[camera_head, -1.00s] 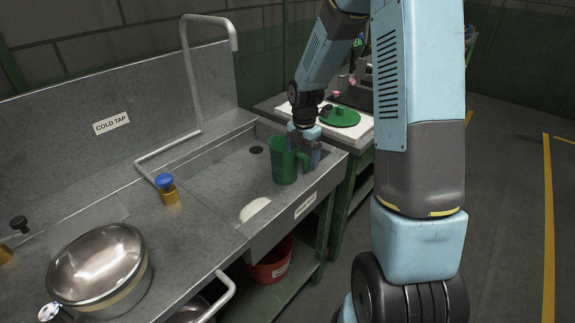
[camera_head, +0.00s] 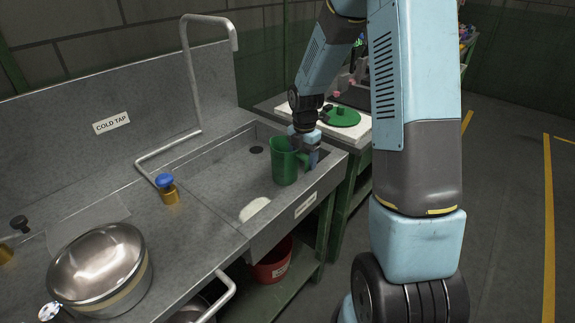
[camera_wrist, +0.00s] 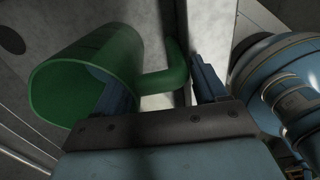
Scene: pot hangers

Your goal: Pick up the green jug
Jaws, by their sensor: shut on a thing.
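The green jug (camera_head: 284,163) is upright in the right part of the metal sink, close to the sink's front wall. Its handle is on the right, towards my gripper (camera_head: 305,152). In the wrist view the green jug (camera_wrist: 95,75) shows its open rim at the left, with the handle (camera_wrist: 170,75) curving to the right. The fingers of my gripper (camera_wrist: 165,88) lie on either side of the handle, one between it and the jug's body. My gripper is shut on the jug at its handle. I cannot tell whether the jug's base touches the sink floor.
The sink (camera_head: 225,185) has a tall bent pipe (camera_head: 190,80) behind it. A blue-topped brass tap (camera_head: 167,188) and a steel bowl (camera_head: 98,265) are to the left. A green lid (camera_head: 339,117) lies on the bench behind. A red bucket (camera_head: 272,263) is below.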

